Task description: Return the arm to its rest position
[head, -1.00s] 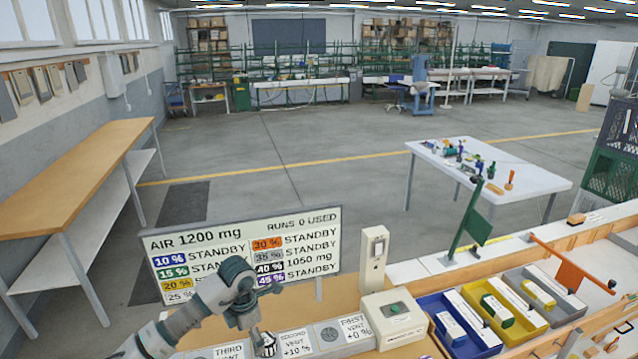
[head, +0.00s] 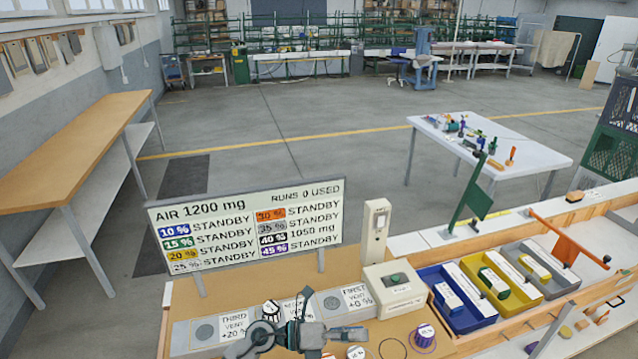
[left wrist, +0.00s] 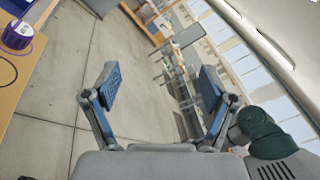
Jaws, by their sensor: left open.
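My left gripper (head: 335,330) is open and empty at the bottom of the head view, low over the front of the wooden bench. The left wrist view shows its two blue-padded fingers (left wrist: 161,87) wide apart with only floor between them. A black-and-white cap (head: 271,309) sits at the second vent on the vent strip (head: 180,337), apart from the fingers. My gripper and forearm cover part of the strip and bench. My right gripper is not in view.
The sign board (head: 245,225) reads STANDBY and stands behind the vents. A press box (head: 394,290) and upright post (head: 376,232) are right of it. A purple cap (head: 424,336) lies on the bench. Blue, yellow and grey bins (head: 470,323) stand further right.

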